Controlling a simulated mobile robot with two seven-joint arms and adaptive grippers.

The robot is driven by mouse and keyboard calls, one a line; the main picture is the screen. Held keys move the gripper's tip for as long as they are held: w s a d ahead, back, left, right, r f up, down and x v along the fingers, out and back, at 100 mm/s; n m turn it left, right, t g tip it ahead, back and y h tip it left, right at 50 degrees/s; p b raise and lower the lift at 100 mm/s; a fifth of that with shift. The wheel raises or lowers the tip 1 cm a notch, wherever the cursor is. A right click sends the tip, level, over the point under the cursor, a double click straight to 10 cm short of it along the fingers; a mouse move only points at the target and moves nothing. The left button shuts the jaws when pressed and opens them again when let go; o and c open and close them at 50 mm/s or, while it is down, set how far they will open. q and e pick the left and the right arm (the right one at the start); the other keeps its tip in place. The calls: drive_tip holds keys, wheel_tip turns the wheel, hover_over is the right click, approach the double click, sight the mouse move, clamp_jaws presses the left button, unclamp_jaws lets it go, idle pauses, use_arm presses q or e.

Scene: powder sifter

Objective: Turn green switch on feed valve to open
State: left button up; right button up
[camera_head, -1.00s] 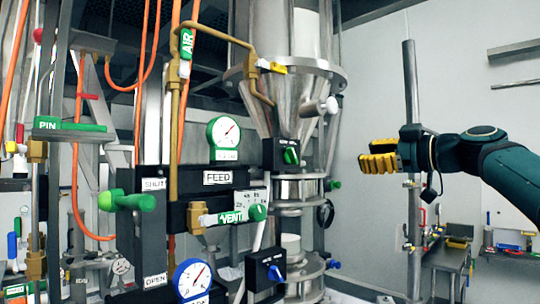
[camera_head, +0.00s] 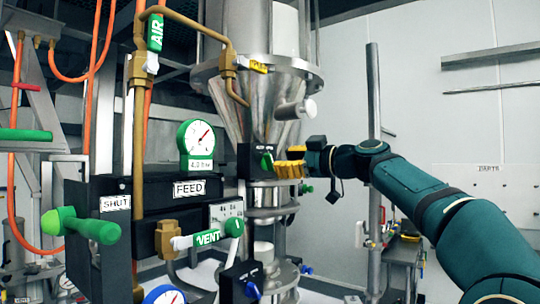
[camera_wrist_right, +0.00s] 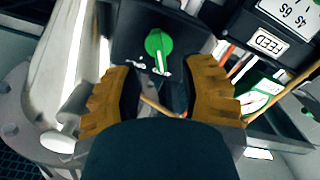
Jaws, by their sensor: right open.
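A small green switch (camera_head: 266,161) sits on the front of a black box (camera_head: 251,162) beside the steel hopper. In the right wrist view the green switch (camera_wrist_right: 158,44) lies ahead, between and beyond the two fingers. White lettering around it is too small to read. My right gripper (camera_head: 290,163) has yellow fingers and is open, just right of the switch in the head view. In the wrist view the right gripper (camera_wrist_right: 162,70) has nothing between its fingers, and they look apart from the switch. My left gripper is not in view.
A large green handle (camera_head: 85,225) sticks out at left by a SHUT label (camera_head: 115,203). The FEED plate (camera_head: 190,188), a gauge (camera_head: 197,138), the VENT valve (camera_head: 205,239) and a blue switch (camera_head: 252,290) are near. A grey vertical pole (camera_head: 374,90) stands behind my right arm.

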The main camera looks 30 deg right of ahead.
sight(273, 161)
drive_tip(key=p+x, duration=0.1)
drive_tip(key=x, duration=0.4)
drive_tip(key=c, duration=0.7)
drive_tip(key=shift+s+r, duration=0.1)
drive_tip(key=shift+s, duration=0.1)
clamp_jaws()
